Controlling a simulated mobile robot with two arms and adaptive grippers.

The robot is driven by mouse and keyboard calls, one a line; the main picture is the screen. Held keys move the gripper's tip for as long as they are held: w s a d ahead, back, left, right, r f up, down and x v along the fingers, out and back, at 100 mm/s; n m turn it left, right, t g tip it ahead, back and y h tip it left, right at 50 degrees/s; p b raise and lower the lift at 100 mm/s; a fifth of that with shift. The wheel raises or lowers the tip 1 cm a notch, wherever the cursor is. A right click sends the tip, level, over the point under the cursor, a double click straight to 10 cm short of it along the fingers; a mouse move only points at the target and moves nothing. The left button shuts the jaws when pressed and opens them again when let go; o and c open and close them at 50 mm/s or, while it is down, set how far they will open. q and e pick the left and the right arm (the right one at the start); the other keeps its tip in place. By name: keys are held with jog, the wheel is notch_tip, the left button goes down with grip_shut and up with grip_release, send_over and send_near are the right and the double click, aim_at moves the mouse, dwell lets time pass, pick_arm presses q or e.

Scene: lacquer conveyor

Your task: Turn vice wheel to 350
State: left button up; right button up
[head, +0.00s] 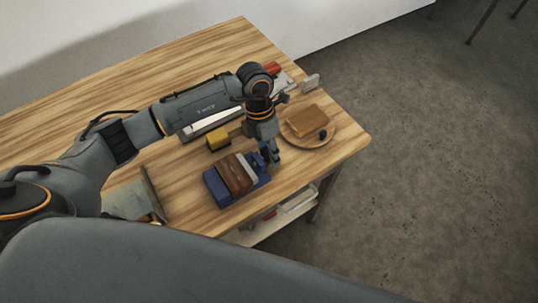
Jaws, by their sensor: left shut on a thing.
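A blue vice (217,187) with brown wood and a pale strip across its top sits on the wooden table near the front edge. My left gripper (270,156) points down at the vice's right end and is shut on the vice wheel there. The fingers hide most of the wheel, so its angle and any marks cannot be read. My right gripper is not in view.
The wooden table (180,75) is clear at the back left. A round wooden board (300,142) with a brown block (307,119) and a small black knob (323,134) lies right of my gripper. A yellow block (217,139) stands behind the vice. A grey tray (127,203) is at left.

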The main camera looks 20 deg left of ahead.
pick_arm(q)
jog(key=shift+w+a+f+g+h+b, duration=0.1)
jog(key=shift+a+f+g+h+b, duration=0.1)
jog(key=shift+g+h+b, duration=0.6)
jog(key=shift+r+g+h+b, duration=0.15)
jog(key=shift+g+h+b, duration=0.15)
jog(key=shift+h+b, duration=0.5)
jog(key=o, duration=1.2)
jog(key=shift+c, duration=0.2)
jog(key=v, duration=1.2)
jog(key=shift+d, duration=0.15)
